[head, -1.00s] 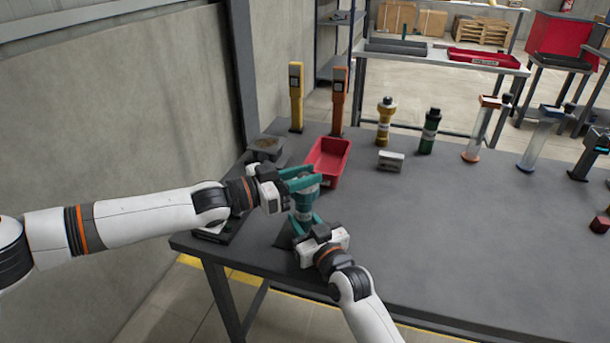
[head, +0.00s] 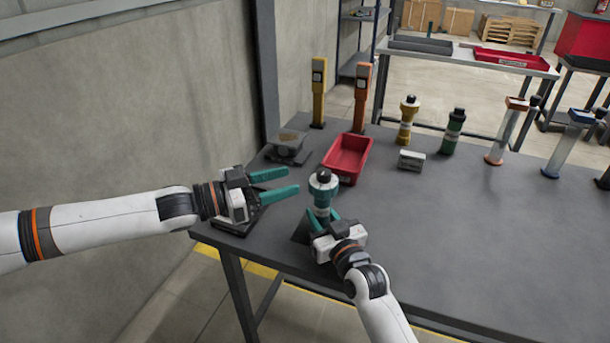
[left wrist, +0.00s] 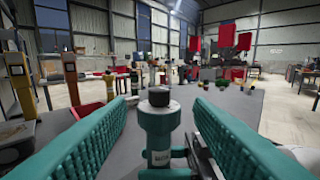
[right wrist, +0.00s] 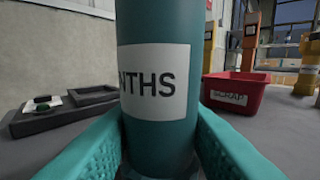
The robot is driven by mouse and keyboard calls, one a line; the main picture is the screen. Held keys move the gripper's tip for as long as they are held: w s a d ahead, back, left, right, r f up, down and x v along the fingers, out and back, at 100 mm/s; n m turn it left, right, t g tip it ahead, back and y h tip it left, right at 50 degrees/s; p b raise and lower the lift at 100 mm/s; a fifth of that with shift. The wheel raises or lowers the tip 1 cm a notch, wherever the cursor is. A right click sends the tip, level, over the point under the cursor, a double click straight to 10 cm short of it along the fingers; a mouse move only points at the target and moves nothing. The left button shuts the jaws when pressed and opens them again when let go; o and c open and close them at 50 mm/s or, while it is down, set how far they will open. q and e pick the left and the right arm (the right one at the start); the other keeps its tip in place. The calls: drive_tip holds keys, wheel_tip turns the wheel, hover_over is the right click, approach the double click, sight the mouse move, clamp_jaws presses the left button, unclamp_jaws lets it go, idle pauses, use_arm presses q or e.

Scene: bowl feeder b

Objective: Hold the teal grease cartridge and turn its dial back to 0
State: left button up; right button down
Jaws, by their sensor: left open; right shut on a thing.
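The teal grease cartridge (head: 322,191) stands upright near the table's front left, with a dark dial (head: 324,176) on its top. My right gripper (head: 324,220) is shut on its lower body; in the right wrist view the fingers flank the teal cylinder (right wrist: 160,40) and its white label, which partly reads "NTHS". My left gripper (head: 283,183) is open and empty, to the left of the cartridge and apart from it. In the left wrist view the dark dial (left wrist: 158,96) shows beyond and between the open fingers. The dial's marks are too small to read.
A red tray (head: 345,157) labelled SCRAP sits behind the cartridge. A yellow post (head: 318,92) and an orange post (head: 361,95) stand at the back. A yellow cartridge (head: 407,120) and a green cartridge (head: 453,131) stand right of them. The table's right middle is clear.

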drive_tip(key=shift+s+f, duration=0.1)
drive_tip(key=shift+f, duration=0.4)
use_arm(q)
drive_tip(key=v, duration=0.2)
drive_tip(key=shift+s+a, duration=0.15)
drive_tip(key=shift+a, duration=0.05)
use_arm(e)
drive_tip(key=c, duration=1)
unclamp_jaws()
drive_tip(key=shift+o, duration=0.5)
drive_tip(key=shift+w, duration=0.2)
drive_tip(key=shift+r, duration=0.15)
drive_tip(key=shift+s, duration=0.1)
